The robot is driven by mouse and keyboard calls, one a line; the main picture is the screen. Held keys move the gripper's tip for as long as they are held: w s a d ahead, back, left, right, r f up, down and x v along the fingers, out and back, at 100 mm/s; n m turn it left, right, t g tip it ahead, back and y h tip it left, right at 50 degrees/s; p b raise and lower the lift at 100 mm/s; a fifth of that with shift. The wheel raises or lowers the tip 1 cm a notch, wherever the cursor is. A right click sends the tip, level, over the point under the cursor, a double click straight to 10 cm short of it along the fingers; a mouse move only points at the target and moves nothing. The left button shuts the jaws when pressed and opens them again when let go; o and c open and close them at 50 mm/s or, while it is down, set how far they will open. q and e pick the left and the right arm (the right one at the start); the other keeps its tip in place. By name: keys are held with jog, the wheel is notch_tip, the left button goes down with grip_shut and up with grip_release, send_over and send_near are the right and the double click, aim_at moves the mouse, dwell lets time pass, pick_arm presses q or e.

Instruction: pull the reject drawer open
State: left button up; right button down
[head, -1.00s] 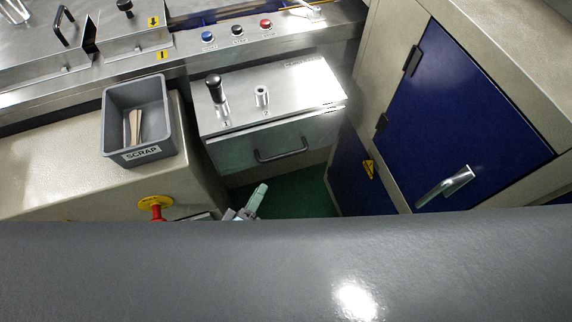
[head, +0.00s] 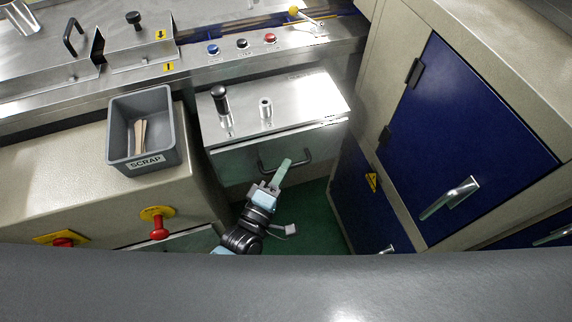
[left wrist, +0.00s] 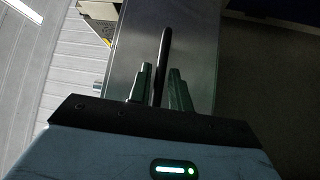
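The reject drawer (head: 232,170) is a grey-green metal front under a steel top, and it looks closed. Its black bar handle (head: 303,159) also shows in the left wrist view (left wrist: 165,45). My left gripper (head: 284,170) is at the handle, with its pale green fingers over the handle's middle in the head view. In the left wrist view the fingers (left wrist: 160,80) stand apart, one on each side of the handle bar, with gaps beside it. I cannot tell whether either finger touches the bar. My right gripper is not in view.
The grey scrap bin (head: 117,150) holds thin sticks, left of the drawer. A red knob (head: 158,229) sits on the beige housing. The blue cabinet door (head: 470,130) with its lever handle stands right of the drawer. Green floor (head: 312,215) lies open below the drawer.

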pick_arm(q)
jog(key=shift+x, duration=0.75)
jog(key=shift+c, duration=0.4)
grip_shut()
